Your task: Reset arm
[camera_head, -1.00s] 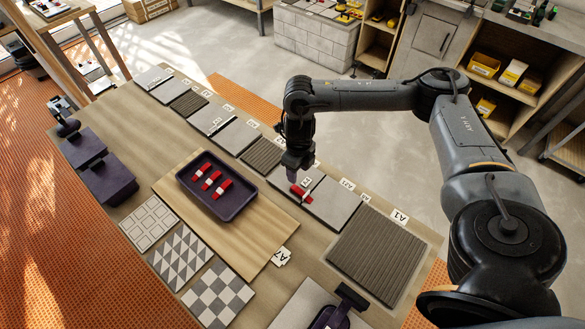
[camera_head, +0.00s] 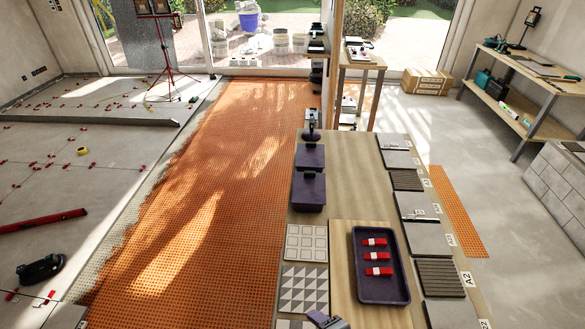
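Neither of my arms shows clearly now. A small dark purple and grey part (camera_head: 325,320) is cut off at the bottom edge, and I cannot tell what it belongs to. A dark purple tray (camera_head: 402,292) sits on the wooden board (camera_head: 343,270) on the table. Red-and-white pieces (camera_head: 376,256) lie in a column in the tray. The tile where my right gripper was earlier is out of view.
Patterned tiles (camera_head: 305,290) lie left of the board, with two dark purple boxes (camera_head: 308,190) behind them. Grey tiles (camera_head: 428,238) line the table's right side. The orange floor mat (camera_head: 215,210) is clear. A red tripod (camera_head: 163,60) stands at the back left.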

